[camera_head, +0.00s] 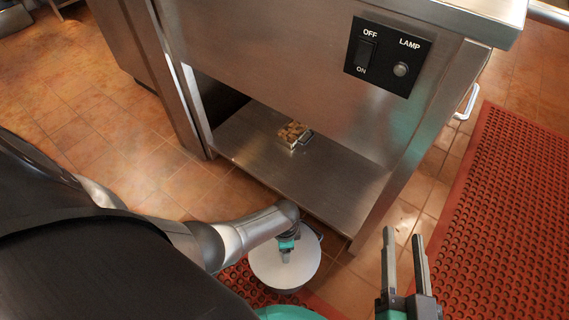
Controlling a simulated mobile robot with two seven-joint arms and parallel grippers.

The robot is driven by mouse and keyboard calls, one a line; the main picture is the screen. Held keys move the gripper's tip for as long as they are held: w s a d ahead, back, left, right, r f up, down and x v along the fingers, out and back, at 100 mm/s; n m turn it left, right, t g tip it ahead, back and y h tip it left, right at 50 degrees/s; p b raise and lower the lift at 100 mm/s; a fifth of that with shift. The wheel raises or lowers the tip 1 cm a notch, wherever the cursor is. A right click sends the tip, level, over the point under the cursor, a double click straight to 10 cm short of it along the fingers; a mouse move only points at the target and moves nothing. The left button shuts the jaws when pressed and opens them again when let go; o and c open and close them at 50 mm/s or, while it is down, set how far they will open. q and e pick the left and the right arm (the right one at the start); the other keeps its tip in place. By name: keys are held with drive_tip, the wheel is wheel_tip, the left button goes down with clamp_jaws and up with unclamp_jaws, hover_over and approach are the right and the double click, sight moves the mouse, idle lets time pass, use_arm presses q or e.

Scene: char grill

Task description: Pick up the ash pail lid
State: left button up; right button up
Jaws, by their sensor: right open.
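A round, pale grey disc, which looks like the ash pail lid (268,270), shows at the lower middle, near the front of the steel unit. A thin dark wire shows at its right edge. My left gripper (286,257) is over the upper middle part of the disc, seen from above and small. I cannot tell whether its fingers are shut or touch anything. My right gripper (403,238) is open and empty, to the right of the disc, with its two fingers pointing up the picture.
The steel unit (270,70) with a lamp switch panel (384,57) stands ahead. Its low shelf (330,180) holds a small metal box (291,135) with brownish pieces. A red perforated mat (510,200) lies at right. Tiled floor (100,110) is clear at left.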

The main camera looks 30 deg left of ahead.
idle(0.3)
use_arm(q)
clamp_jaws()
idle(0.5)
